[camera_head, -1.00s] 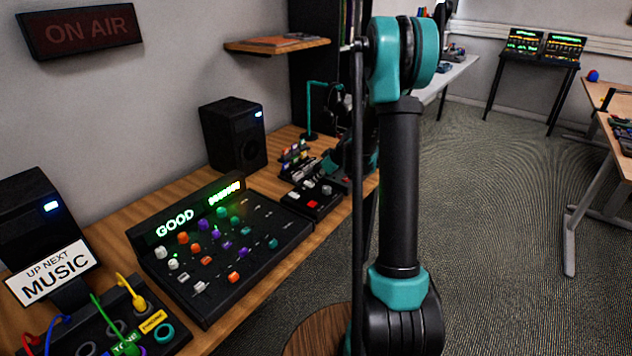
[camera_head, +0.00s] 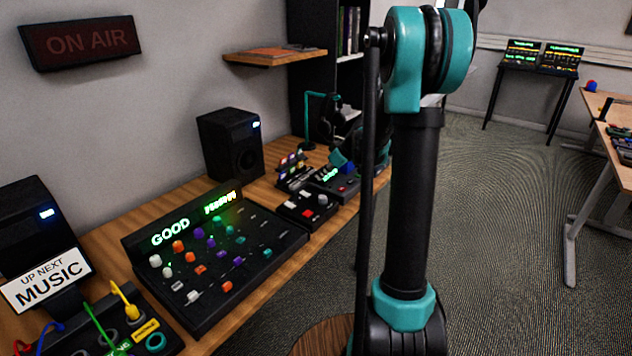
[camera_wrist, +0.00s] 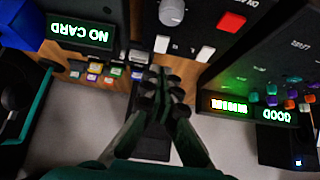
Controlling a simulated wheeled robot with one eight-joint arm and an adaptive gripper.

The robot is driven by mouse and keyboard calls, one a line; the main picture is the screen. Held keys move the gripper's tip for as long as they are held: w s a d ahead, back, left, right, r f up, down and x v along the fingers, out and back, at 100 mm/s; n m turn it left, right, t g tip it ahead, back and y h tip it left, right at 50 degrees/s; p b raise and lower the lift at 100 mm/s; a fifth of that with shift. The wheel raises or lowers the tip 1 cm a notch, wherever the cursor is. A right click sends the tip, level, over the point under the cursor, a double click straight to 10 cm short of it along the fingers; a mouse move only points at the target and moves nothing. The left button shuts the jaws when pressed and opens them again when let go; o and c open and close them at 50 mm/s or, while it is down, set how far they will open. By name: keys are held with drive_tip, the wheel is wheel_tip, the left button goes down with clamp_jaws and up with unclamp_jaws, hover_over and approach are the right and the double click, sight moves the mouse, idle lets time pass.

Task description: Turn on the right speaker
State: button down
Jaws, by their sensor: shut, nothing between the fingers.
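The right speaker (camera_head: 225,140) is a black box at the back of the wooden desk, left of my arm in the head view, with a small bluish-white light lit on its front. The left speaker (camera_head: 25,215) stands at the left edge, its light also lit. In the wrist view, which is upside down, my gripper (camera_wrist: 163,78) is shut and empty above the desk. In the head view my fingers are not clearly visible behind the arm.
The mixer (camera_head: 275,252) with a lit "GOOD" display lies in front of the right speaker. A small button box (camera_head: 305,208) and a "NO CARD" device (camera_wrist: 80,31) stand beside it. A shelf (camera_head: 275,56) hangs above. Open carpet (camera_head: 505,230) lies to the right.

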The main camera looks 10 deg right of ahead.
drive_tip(key=shift+s+d+f+v, duration=0.1)
drive_tip(key=shift+v, duration=0.65)
drive_tip(key=shift+s+d+f+v, duration=0.1)
drive_tip(key=shift+f+v, duration=0.05)
drive_tip(key=shift+v, duration=0.6)
drive_tip(key=shift+s+d+f+v, duration=0.1)
drive_tip(key=shift+s+v, duration=0.05)
drive_tip(key=shift+v, duration=0.55)
drive_tip(key=s+f+m+h, duration=0.2)
drive_tip(key=s+f+m, duration=0.2)
drive_tip(key=s, duration=1.2)
drive_tip(key=s+f+m+g+h, duration=0.1)
drive_tip(key=s+f+m+h, duration=0.2)
drive_tip(key=s, duration=1.2)
wheel_tip(320, 180, down, 2)
drive_tip(key=shift+s+f+m, duration=0.1)
drive_tip(key=shift+s+m, duration=0.3)
drive_tip(key=shift+m, duration=0.6)
drive_tip(key=c, duration=2.3)
unclamp_jaws()
